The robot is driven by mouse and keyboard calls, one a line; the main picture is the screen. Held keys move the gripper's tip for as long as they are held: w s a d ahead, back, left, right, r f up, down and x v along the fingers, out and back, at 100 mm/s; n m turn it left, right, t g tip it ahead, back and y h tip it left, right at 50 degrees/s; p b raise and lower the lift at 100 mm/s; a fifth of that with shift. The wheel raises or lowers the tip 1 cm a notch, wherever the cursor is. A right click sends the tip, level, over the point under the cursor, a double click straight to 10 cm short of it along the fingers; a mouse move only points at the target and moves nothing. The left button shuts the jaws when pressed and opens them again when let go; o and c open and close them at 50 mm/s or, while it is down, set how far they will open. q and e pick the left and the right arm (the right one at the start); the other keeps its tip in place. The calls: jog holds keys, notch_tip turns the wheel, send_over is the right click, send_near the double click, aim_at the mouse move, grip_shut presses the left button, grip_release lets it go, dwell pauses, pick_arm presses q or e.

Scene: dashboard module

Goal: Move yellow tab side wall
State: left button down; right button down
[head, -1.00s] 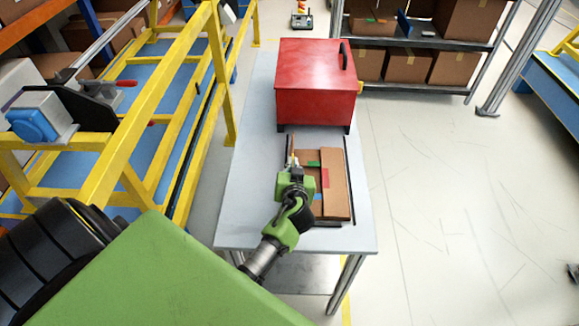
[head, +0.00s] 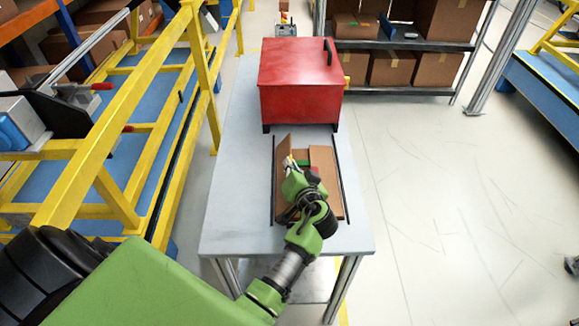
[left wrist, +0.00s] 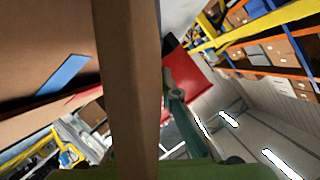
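A brown cardboard box (head: 326,160) with coloured tabs lies on the light grey table (head: 232,170). Its left side wall (head: 282,152) stands tilted up. My left gripper (head: 291,165) is at this wall and covers part of the box. A small yellowish spot shows by its fingertips, too small to identify. In the left wrist view a cardboard panel (left wrist: 128,80) runs edge-on down to the gripper, with one dark green finger (left wrist: 178,105) to its right. The other finger is hidden, so I cannot tell whether the grip is closed. A blue tab (left wrist: 65,74) shows on cardboard at left. My right gripper is out of view.
A red metal box (head: 300,85) with a black handle stands on the table behind the cardboard box. A yellow frame (head: 110,130) with blue shelves stands close on the left. Shelves with cartons (head: 390,68) are behind. The floor at right is clear.

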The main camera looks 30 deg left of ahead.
pick_arm(q)
jog(key=c, duration=2.3)
grip_release()
